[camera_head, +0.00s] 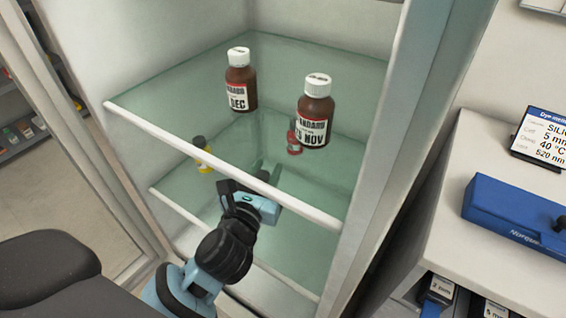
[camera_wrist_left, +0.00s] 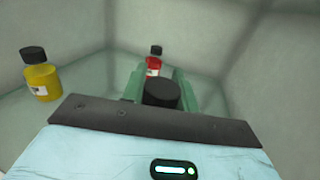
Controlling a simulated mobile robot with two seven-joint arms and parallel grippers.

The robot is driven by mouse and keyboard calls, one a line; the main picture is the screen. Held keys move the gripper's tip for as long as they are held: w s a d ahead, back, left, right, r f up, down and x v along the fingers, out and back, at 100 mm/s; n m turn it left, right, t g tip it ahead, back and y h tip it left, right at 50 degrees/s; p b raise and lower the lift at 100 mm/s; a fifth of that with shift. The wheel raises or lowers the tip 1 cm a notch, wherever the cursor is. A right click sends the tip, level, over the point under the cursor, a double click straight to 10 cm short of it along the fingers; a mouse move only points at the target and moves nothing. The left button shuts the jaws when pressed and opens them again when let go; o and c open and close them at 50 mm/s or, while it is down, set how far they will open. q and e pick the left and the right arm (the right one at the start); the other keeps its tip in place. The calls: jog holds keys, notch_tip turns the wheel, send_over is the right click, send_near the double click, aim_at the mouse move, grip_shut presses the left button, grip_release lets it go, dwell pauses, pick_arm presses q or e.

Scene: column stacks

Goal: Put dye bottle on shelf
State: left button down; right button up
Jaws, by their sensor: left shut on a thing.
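My left gripper (camera_head: 266,169) reaches into the white cabinet, below the upper glass shelf (camera_head: 160,92) and over the lower glass shelf (camera_head: 183,207). In the left wrist view its green fingers (camera_wrist_left: 160,84) are shut on a bottle with a black cap (camera_wrist_left: 161,93). The held bottle's body and label are hidden. A yellow bottle with a black cap (camera_head: 203,158) stands to the left, also in the left wrist view (camera_wrist_left: 41,80). My right gripper is not in view.
Two brown bottles with white caps, one marked DEC (camera_head: 240,85) and one marked NOV (camera_head: 314,115), stand on the upper shelf. The shelf's white front edge (camera_head: 305,208) crosses above my left arm. A blue case (camera_head: 515,215) lies on the counter at right.

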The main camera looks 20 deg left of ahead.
pick_arm(q)
jog(key=w+a+f, duration=0.1)
jog(key=w+a+f+b, duration=0.1)
jog(key=a, duration=0.1)
jog(key=w+a+f, duration=0.1)
jog(key=a+f, duration=0.1)
jog(key=shift+w+b, duration=0.35)
jog(key=shift+b, duration=0.05)
jog(key=shift+f, duration=0.35)
jog(key=c, duration=1.1)
grip_release()
